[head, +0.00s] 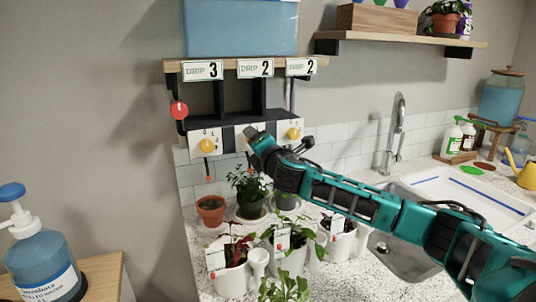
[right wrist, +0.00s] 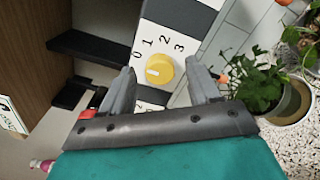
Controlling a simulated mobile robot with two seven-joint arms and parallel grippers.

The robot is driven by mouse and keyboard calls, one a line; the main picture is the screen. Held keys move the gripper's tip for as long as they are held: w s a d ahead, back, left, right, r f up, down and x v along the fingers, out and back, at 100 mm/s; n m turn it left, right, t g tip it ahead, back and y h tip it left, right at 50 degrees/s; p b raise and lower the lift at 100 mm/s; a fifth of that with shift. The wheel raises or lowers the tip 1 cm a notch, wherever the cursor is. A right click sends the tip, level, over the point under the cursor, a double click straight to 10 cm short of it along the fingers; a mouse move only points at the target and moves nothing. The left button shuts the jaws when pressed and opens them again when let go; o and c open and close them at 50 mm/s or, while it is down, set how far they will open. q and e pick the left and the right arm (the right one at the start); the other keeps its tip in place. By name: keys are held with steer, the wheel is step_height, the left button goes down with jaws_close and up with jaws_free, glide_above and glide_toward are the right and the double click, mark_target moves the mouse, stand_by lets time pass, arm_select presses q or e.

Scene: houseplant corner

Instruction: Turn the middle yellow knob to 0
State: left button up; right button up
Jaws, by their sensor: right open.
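The middle yellow knob (right wrist: 159,71) sits on a white dial plate (right wrist: 178,18) marked 0, 1, 2 and 3 in the right wrist view. A pale mark shows on the knob's left part; I cannot tell exactly which number it meets. My right gripper (right wrist: 162,78) is open, with one finger on each side of the knob and gaps to both. In the head view my right gripper (head: 252,133) is at the middle plate and hides that knob. The left yellow knob (head: 207,146) and right yellow knob (head: 294,133) are visible. My left gripper is not in view.
Cards reading DRIP 3 (head: 202,70), DRIP 2 (head: 255,68) and DRIP 2 (head: 301,67) hang above. A red disc (head: 179,110) is at the left. Several potted plants stand below on the counter, including a small terracotta pot (head: 211,211). A sink (head: 400,250) lies right.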

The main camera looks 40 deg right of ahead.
steer(key=b+v, duration=0.1)
steer(key=v, duration=1)
steer(key=shift+s, duration=0.3)
steer(key=shift+f, duration=0.1)
